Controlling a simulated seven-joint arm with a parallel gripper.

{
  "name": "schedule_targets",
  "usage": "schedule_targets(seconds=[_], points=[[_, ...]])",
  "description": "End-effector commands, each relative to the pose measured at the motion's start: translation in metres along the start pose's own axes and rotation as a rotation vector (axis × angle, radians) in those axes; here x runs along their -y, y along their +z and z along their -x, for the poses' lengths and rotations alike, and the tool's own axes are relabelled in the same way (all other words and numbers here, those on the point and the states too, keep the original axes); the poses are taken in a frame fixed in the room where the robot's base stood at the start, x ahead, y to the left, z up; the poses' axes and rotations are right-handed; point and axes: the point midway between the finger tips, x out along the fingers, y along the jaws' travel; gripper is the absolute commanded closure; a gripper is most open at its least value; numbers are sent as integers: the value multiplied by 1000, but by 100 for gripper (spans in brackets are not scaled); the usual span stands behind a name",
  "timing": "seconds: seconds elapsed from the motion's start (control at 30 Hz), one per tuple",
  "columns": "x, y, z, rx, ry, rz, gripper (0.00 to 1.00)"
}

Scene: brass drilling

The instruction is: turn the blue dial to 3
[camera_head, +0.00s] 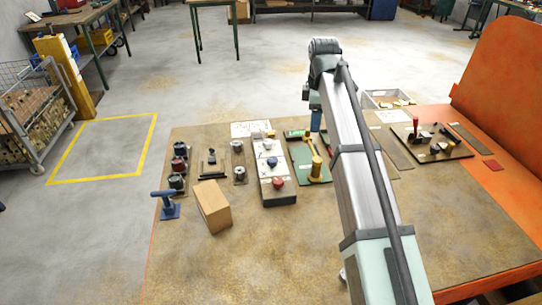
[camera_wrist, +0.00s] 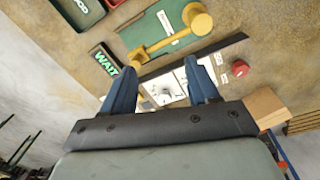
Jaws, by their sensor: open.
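A pale panel (camera_head: 264,170) on the table carries a column of dials. The blue dial (camera_head: 272,161) is in its middle, with a red knob (camera_head: 278,182) nearer and a white knob (camera_head: 269,144) farther. The numbers around the blue dial are too small to read. My gripper (camera_wrist: 160,66) is open, its two blue fingers apart with nothing between them. In the head view it is mostly hidden by my arm, right of the panel. In the wrist view a whitish knob (camera_wrist: 166,91) shows between the fingers; the blue dial is not clearly seen there, perhaps behind the right finger.
Right of the panel is a green board (camera_head: 301,150) with a yellow lever (camera_head: 316,168). Left are several dark knobs (camera_head: 179,166), a cardboard box (camera_head: 213,207) and a blue T-handle (camera_head: 168,205). The near table surface (camera_head: 265,255) is clear.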

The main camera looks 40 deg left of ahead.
Motion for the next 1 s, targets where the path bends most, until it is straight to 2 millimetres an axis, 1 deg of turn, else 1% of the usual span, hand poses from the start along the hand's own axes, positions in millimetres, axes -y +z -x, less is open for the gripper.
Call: schedule_targets(seconds=[0.03,0.1,0.2,0.3,0.37,0.43,0.53,0.67,0.77,1.0], points=[[9,-24,5,-2,-8,55,40],[21,-52,11,-4,-21,125,40],[37,-83,18,-6,-38,210,40],[49,-105,23,-7,-50,271,40],[55,-114,25,-8,-55,298,40],[59,-121,26,-8,-59,316,40],[62,-124,24,-9,-62,328,40],[63,-124,13,-9,-63,329,40],[64,-124,-2,-9,-63,329,40],[67,-124,-44,-9,-63,327,40]])
